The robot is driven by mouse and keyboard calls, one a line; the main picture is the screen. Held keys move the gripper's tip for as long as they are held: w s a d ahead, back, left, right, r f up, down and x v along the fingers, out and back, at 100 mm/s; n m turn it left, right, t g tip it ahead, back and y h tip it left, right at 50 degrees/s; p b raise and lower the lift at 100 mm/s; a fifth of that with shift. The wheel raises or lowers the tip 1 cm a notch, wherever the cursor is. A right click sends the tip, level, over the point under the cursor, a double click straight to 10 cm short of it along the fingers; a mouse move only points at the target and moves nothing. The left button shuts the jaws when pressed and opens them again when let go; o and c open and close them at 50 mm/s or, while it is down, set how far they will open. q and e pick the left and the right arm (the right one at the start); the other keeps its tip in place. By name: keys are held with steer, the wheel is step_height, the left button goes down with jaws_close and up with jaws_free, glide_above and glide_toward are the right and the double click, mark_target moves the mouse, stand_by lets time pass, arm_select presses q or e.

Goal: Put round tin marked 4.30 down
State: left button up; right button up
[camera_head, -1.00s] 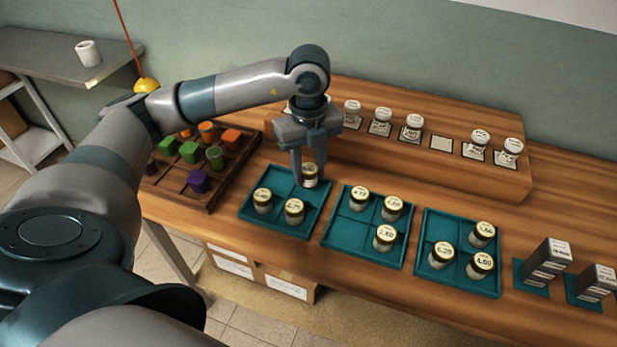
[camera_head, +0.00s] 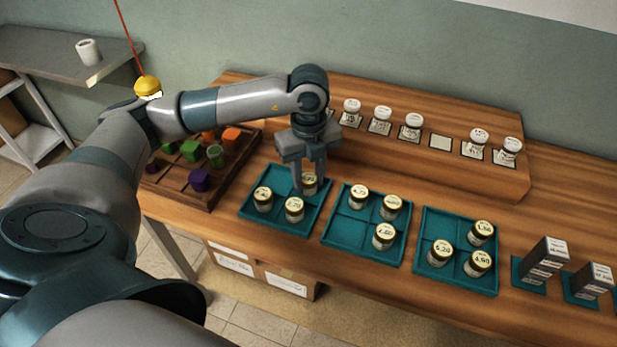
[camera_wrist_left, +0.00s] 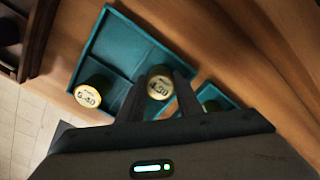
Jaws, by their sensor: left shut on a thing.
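The round tin marked 4.30 (camera_wrist_left: 159,86) has a gold-rimmed lid and sits between the fingers of my left gripper in the left wrist view. In the head view this tin (camera_head: 310,181) is at the back right compartment of the left teal tray (camera_head: 247,215), partly covered by a finger. My left gripper (camera_head: 309,189) points down and is shut on it. Whether the tin's base touches the tray floor is hidden. Two other tins stand in the front of this tray, one at left (camera_head: 263,200) and one at right (camera_head: 294,209). My right gripper is out of view.
A middle teal tray (camera_head: 335,235) and a right teal tray (camera_head: 427,268) hold more tins. A raised wooden shelf (camera_head: 440,165) with white-lidded jars stands behind. A dark wooden rack (camera_head: 212,201) with coloured blocks lies left of the trays. Dark boxes (camera_head: 545,262) stand at right.

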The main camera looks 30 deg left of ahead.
mark_target(309, 177)
arm_select(q)
steer(key=o, duration=0.8)
steer(key=shift+c, duration=0.2)
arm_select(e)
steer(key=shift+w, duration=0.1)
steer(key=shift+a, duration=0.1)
arm_select(q)
steer(key=shift+r, duration=0.6)
step_height(309, 177, up, 11)
steer(key=b, duration=0.2)
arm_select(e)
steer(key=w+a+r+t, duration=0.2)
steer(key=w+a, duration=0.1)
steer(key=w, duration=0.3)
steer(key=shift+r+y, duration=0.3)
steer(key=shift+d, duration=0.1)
